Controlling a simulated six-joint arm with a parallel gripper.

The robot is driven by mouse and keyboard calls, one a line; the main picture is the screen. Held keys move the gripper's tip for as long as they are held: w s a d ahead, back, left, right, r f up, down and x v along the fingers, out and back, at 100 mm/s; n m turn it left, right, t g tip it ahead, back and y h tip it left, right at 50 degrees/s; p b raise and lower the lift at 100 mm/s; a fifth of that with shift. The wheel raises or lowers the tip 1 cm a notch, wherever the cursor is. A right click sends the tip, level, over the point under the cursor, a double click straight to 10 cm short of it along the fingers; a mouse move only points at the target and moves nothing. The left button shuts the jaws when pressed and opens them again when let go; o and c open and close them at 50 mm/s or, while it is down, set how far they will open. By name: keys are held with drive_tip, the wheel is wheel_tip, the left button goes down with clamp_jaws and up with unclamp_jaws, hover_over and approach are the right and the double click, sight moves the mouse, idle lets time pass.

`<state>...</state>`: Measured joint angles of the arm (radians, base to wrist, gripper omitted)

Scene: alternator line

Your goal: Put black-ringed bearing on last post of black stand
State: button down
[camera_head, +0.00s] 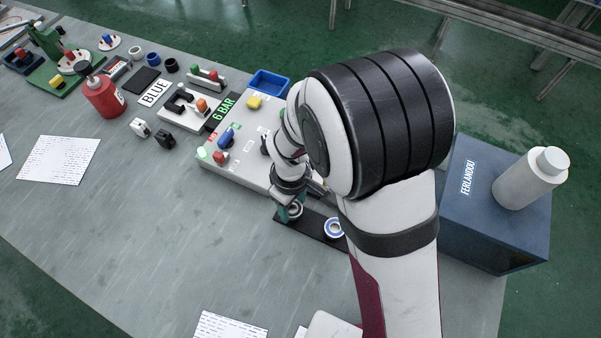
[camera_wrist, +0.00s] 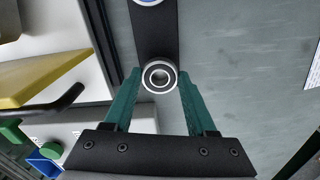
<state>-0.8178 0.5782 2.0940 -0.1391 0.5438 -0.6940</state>
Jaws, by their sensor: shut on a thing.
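The black-ringed bearing (camera_wrist: 160,76), a silver ring with a dark band around its centre, sits between the green fingertips of my gripper (camera_wrist: 160,84). My gripper is shut on it. The bearing is over the near end of the black stand (camera_wrist: 155,36); I cannot tell whether it is around the post, which is hidden. In the head view, the bearing (camera_head: 295,210) shows beside my gripper (camera_head: 289,213) at the left end of the black stand (camera_head: 311,224). A blue-ringed bearing (camera_head: 334,228) sits further right on the stand, its edge also showing in the wrist view.
A white panel (camera_head: 235,175) with coloured connectors lies just behind the stand. A blue box (camera_head: 490,220) with a white bottle (camera_head: 532,178) stands to the right. A red bottle (camera_head: 104,97) and small parts stand at the left. The grey table in front is mostly clear.

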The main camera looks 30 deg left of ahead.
sight(294, 209)
drive_tip(key=shift+f, duration=0.1)
drive_tip(key=shift+c, duration=1)
unclamp_jaws()
wheel_tip(294, 209, up, 12)
drive_tip(key=s+d+r+m, duration=0.1)
drive_tip(key=d+r+m, duration=0.2)
drive_tip(key=d+m, duration=0.4)
drive_tip(key=s+d+r+m, duration=0.2)
drive_tip(key=d+r+m, duration=0.15)
drive_tip(key=d, duration=0.45)
drive_tip(key=s+d+m+y, duration=0.1)
drive_tip(key=s+d+m, duration=0.5)
drive_tip(key=m, duration=0.5)
drive_tip(key=shift+s+d+y, duration=0.3)
drive_tip(key=shift+s+y, duration=0.1)
drive_tip(key=shift+s, duration=0.4)
